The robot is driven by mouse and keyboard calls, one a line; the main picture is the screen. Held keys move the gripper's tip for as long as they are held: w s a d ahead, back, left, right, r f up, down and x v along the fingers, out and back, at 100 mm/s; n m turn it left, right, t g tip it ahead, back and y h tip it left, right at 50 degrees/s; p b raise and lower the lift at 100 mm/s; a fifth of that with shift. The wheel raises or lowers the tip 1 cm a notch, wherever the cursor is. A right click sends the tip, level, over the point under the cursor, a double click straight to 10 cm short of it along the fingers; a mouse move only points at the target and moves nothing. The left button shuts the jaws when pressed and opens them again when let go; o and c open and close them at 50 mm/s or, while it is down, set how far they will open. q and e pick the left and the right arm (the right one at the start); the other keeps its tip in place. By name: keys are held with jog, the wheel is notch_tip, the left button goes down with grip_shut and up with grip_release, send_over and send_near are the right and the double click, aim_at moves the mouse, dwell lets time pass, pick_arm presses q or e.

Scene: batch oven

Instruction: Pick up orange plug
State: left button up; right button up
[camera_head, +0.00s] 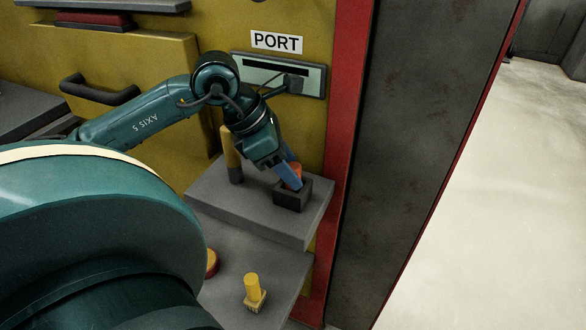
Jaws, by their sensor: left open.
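The orange plug (296,169) stands in a dark square holder (300,198) on the grey shelf below the port. Only a small part of its orange top shows; the rest is hidden by my gripper and the holder. My left gripper (290,179) reaches down over the plug, its blue fingers open and beside it. I cannot tell whether the fingers touch the plug. My right gripper is not in view.
A yellow and dark cylinder (232,158) stands on the shelf (240,210) left of the holder. A yellow plug-like piece (252,290) and a red round part (211,263) are on the lower shelf. A red post (345,120) bounds the right side.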

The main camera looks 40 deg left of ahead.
pick_arm(q)
jog(key=shift+x, duration=1)
jog(key=shift+c, duration=0.3)
jog(key=c, duration=1)
jog(key=shift+r, duration=0.1)
